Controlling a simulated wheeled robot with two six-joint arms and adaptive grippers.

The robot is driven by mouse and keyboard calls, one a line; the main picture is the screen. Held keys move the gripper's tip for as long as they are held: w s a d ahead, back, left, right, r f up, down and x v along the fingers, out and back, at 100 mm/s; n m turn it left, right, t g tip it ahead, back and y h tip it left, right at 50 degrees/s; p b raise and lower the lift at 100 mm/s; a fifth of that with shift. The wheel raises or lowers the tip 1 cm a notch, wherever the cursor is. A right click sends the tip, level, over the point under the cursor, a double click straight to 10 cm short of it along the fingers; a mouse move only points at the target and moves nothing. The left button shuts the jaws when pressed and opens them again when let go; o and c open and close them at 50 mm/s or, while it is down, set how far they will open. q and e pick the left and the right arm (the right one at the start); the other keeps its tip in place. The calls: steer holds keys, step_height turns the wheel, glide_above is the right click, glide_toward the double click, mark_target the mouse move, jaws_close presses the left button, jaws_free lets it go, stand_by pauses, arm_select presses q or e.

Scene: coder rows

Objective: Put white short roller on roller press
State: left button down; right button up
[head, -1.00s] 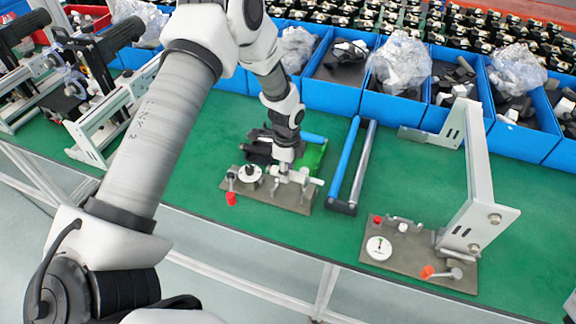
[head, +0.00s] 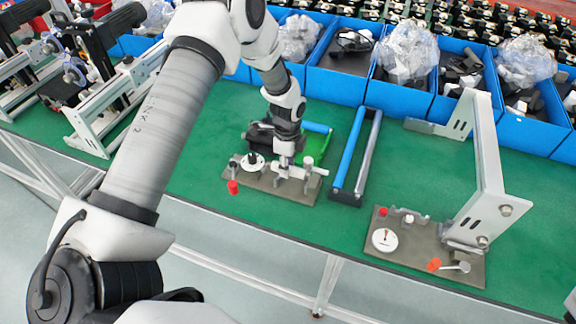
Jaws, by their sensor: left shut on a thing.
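My left gripper (head: 287,161) points down over a grey-brown base plate (head: 262,182) on the green bench and is shut on a small pale piece, mostly hidden by the fingers. It may be the white short roller, but I cannot tell for sure. The plate carries a white dial (head: 251,163), a red knob (head: 233,187) and a small upright post (head: 308,163) just right of the gripper. A second plate (head: 412,258) at the right carries a tall white bracket (head: 489,160). I cannot tell which plate is the roller press. My right gripper is not in view.
A black frame with a blue roller (head: 349,152) and a grey roller (head: 368,150) lies between the plates. A black part sits behind the gripper. Blue bins (head: 405,101) line the back. White-framed units (head: 105,110) stand at left.

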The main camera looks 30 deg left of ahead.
arm_select(q)
steer(key=shift+f, duration=0.2)
steer(key=shift+f+b, duration=0.55)
steer(key=shift+b, duration=0.05)
steer(key=shift+f, duration=0.1)
steer(key=shift+f+b, duration=0.3)
stand_by(0.4)
steer(key=shift+f, duration=0.4)
steer(key=shift+f+b, duration=0.15)
steer(key=shift+b, duration=0.3)
